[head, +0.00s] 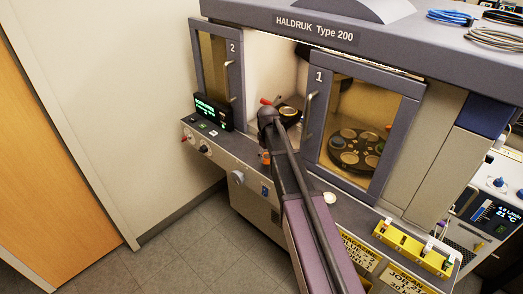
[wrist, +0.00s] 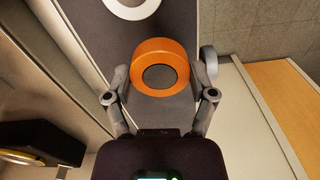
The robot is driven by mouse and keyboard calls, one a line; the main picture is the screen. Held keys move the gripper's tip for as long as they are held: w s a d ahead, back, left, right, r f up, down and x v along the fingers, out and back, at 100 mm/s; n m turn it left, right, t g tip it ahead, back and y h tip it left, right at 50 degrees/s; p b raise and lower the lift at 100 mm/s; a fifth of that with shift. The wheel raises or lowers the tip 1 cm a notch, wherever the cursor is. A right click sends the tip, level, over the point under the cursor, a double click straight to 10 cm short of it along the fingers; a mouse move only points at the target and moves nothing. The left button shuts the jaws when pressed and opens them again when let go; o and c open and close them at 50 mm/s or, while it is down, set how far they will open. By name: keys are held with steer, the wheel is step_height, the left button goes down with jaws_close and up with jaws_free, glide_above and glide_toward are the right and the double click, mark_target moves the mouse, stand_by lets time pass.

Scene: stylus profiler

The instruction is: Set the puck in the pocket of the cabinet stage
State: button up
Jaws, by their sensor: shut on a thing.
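The puck (wrist: 142,68) is an orange ring with a dark centre, seen from above in the wrist view. My gripper (wrist: 160,78) has a finger on each side of it and is shut on it. In the head view a small orange patch of the puck (head: 265,158) shows beside my arm, over the cabinet's front ledge. I cannot tell whether it touches the ledge. A dark round stage (head: 289,114) with a gold top stands inside the open cabinet bay. It also seems to show at the lower left of the wrist view (wrist: 38,142). My arm partly covers the bay.
Door 2 (head: 219,72) stands at the bay's left. Door 1 (head: 362,125) covers a carousel (head: 357,150) with several round pockets. A pale disc (head: 330,199) lies on the ledge right of my arm. A small green-lit display (head: 212,112) stands at the ledge's left end.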

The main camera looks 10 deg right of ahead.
steer(key=s+d, duration=0.1)
steer(key=s, duration=0.2)
steer(key=s+d, duration=0.1)
steer(key=s, duration=0.2)
steer(key=s+d+r+p, duration=0.1)
steer(key=s+d, duration=0.1)
steer(key=s, duration=0.2)
steer(key=shift+s+d, duration=0.1)
steer(key=o, duration=0.5)
steer(key=c, duration=0.7)
steer(key=shift+c, duration=0.2)
